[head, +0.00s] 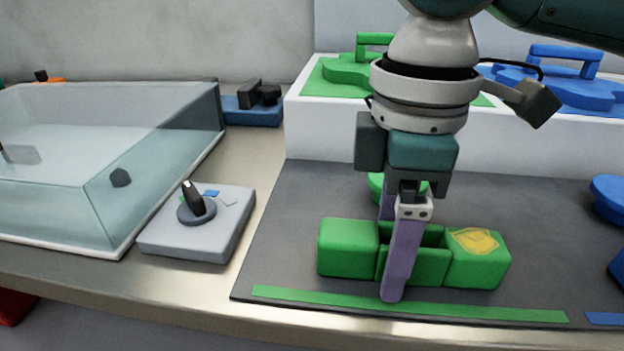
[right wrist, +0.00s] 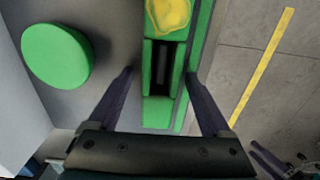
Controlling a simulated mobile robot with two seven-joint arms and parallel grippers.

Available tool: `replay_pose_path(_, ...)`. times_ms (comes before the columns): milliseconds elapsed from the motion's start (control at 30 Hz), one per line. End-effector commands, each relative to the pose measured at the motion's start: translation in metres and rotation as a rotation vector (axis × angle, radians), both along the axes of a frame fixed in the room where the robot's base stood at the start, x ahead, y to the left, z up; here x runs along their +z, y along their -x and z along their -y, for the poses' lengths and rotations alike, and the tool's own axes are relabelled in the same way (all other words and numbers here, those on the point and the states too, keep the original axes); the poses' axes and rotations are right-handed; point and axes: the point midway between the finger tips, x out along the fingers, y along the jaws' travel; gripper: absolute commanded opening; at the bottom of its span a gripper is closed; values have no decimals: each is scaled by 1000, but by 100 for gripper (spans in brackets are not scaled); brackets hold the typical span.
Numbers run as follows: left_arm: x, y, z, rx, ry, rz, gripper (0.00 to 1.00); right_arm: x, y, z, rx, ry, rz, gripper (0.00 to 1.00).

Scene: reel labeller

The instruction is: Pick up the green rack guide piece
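The green rack guide piece (head: 348,250) lies on the dark mat, a long block with an open slot in its middle and a yellow patch on its right part. In the right wrist view the piece (right wrist: 158,112) runs between my fingers. My right gripper (head: 394,250) points straight down over its middle, one purple finger in front of it and the other behind, mostly hidden. In the right wrist view the gripper (right wrist: 160,76) is open, with gaps showing beside the piece. My left gripper is not in view.
A round green part (right wrist: 57,55) stands just behind the piece. A white shelf (head: 325,135) behind carries green (head: 335,78) and blue (head: 560,88) handled parts. A grey switch box (head: 190,235) and a clear bin (head: 60,215) stand left. Blue parts (head: 610,195) are at right.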

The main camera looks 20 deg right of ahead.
Motion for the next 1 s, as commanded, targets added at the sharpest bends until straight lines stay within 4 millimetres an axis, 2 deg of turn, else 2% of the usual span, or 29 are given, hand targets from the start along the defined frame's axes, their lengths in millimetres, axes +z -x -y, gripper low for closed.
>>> replay_pose_path(67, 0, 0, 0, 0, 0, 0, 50, 0, 0, 0, 0, 0, 0, 73)
replay_pose_path(700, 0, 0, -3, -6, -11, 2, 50, 0, 0, 0, 0, -1, 1, 1)
replay_pose_path(1000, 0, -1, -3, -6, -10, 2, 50, 1, 0, 0, 0, -1, 1, 0)
